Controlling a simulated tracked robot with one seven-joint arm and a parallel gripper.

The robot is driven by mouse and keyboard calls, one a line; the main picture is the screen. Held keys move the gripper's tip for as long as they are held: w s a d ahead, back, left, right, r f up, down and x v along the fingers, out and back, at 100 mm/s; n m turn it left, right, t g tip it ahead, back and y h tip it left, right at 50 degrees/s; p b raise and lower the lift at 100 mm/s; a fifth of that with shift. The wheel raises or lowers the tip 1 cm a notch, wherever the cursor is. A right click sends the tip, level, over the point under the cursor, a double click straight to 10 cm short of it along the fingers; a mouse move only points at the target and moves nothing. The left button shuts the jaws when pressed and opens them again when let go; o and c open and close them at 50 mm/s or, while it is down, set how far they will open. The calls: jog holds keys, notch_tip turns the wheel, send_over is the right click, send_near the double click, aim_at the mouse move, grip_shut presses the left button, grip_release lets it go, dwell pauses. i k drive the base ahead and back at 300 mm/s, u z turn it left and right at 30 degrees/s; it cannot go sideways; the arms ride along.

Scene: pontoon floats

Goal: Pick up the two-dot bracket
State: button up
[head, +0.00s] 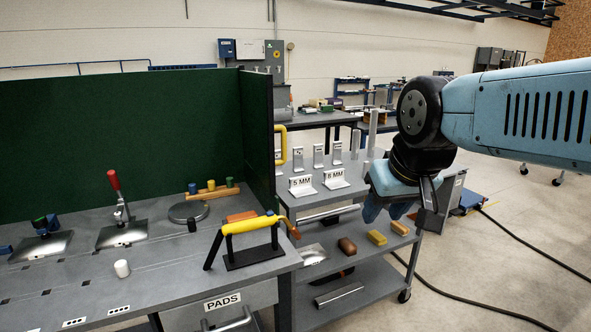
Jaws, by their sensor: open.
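Several upright grey metal brackets stand in a row at the back of the grey cart top: a left one (298,157), a middle one (318,155) and a right one (337,153). Small dark marks show on them, but they are too small for me to tell which has two dots. My gripper (386,212) hangs at the right, over the cart's right side, with its pale blue fingers pointing down. It is open, with nothing seen between the fingers. It is apart from the brackets, to their right and nearer the camera.
Angle plates labelled 5 MM (302,186) and 6 MM (336,179) stand in front of the brackets. A green partition (130,130) edges the cart's left.

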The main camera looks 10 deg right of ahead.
aim_at(297, 153)
jog(key=k, duration=0.5)
jog(key=z, duration=0.5)
jog(key=i, duration=0.9)
jog(key=z, duration=0.5)
jog(key=i, duration=1.15)
jog(key=u, duration=0.65)
